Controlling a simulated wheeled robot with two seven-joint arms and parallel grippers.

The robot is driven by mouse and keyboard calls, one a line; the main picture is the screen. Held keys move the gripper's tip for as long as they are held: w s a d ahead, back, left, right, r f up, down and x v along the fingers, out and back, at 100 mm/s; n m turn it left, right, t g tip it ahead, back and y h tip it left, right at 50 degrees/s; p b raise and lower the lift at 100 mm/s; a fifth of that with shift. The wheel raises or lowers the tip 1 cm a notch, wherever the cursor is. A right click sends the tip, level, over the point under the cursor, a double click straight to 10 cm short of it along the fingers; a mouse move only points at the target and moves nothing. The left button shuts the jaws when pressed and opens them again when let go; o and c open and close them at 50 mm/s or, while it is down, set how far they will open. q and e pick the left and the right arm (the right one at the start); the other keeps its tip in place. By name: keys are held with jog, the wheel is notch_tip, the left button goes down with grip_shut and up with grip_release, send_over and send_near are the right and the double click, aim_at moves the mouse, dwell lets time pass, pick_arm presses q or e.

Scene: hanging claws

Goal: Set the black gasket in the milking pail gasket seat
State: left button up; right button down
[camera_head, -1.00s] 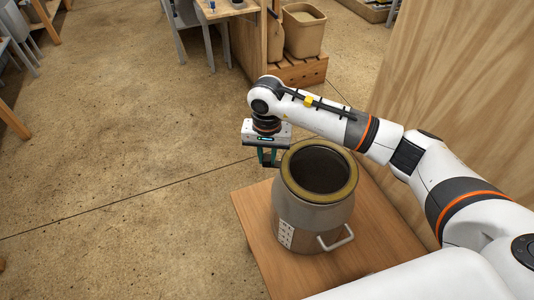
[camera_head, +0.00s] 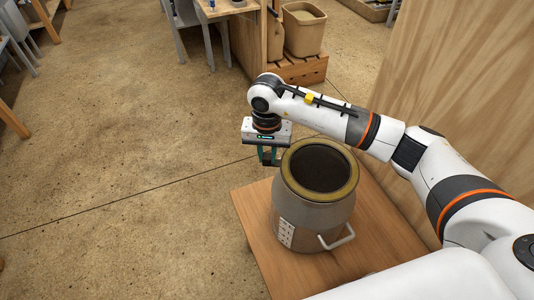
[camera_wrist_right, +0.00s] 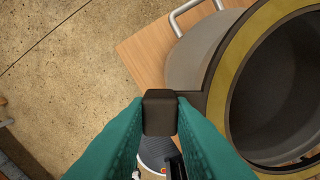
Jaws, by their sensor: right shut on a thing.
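The milking pail (camera_head: 312,215) is a grey metal can with a side handle, upright on a wooden surface. A yellow band with dark edges (camera_head: 344,190) rings its mouth. My right gripper (camera_head: 268,161) is beside the mouth, on its left. In the right wrist view its teal fingers are shut on a dark block, which I take for a grip part of the black gasket (camera_wrist_right: 160,112). A dark strip runs from the block toward the ringed mouth (camera_wrist_right: 225,75). I cannot tell whether the gasket lies seated there. My left gripper is not in view.
The wooden top (camera_head: 258,225) under the pail has bare room around it. A tall wooden panel (camera_head: 465,95) stands behind my right arm. Tan bins (camera_head: 304,33) and a table with chairs are far back.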

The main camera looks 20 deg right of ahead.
jog(key=shift+b, duration=0.3)
dwell(0.5)
dwell(0.4)
jog(key=shift+f+b, duration=0.8)
jog(key=shift+b, duration=0.05)
jog(key=c, duration=1.2)
grip_release()
jog(key=shift+r, duration=0.1)
notch_tip(320, 180, up, 12)
jog(key=shift+b, duration=0.35)
jog(key=shift+a, duration=0.1)
